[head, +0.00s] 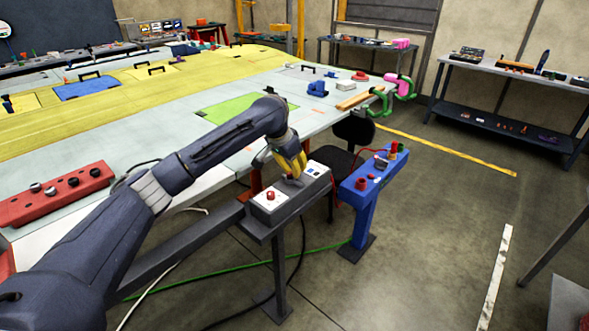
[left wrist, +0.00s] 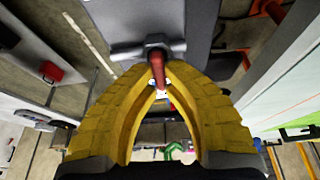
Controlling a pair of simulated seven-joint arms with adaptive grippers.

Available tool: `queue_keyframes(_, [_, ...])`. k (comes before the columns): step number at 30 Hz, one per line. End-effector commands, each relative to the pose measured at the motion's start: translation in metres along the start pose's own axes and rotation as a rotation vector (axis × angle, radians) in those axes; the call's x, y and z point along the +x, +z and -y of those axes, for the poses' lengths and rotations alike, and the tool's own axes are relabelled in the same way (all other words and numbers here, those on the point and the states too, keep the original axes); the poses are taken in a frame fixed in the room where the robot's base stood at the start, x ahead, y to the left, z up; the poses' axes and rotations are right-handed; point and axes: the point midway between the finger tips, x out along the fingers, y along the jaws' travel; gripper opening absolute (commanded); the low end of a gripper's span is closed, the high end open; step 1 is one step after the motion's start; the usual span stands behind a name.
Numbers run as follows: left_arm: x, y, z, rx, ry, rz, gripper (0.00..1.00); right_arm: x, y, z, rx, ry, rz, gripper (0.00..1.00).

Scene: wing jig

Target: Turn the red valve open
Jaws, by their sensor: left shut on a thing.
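The red valve handle (left wrist: 157,66) shows in the left wrist view as a short red lever on a grey pipe-like fitting (left wrist: 148,48). My left gripper (left wrist: 159,72) has yellow ribbed fingers that meet around the handle from both sides. In the head view my left gripper (head: 296,172) points down onto the top of a grey pedestal box (head: 314,190). The red handle is hidden there by the fingers. My right gripper is not in either view.
A red knob (head: 270,196) stands on the near end of the pedestal box. A blue stand (head: 364,200) with red fittings is just to the right. The large wing table (head: 330,115) lies behind. A green hose (head: 225,266) crosses the floor.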

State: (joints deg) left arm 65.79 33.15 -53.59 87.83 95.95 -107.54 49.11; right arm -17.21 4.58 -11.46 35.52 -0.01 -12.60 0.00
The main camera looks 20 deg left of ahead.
Motion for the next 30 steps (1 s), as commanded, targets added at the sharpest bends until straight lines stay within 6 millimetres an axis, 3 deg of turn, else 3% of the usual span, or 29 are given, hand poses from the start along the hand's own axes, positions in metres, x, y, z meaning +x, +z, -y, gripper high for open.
queue_keyframes(30, [-0.002, 0.007, -0.016, 0.831, 0.347, 0.001, 0.0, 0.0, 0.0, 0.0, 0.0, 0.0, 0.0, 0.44])
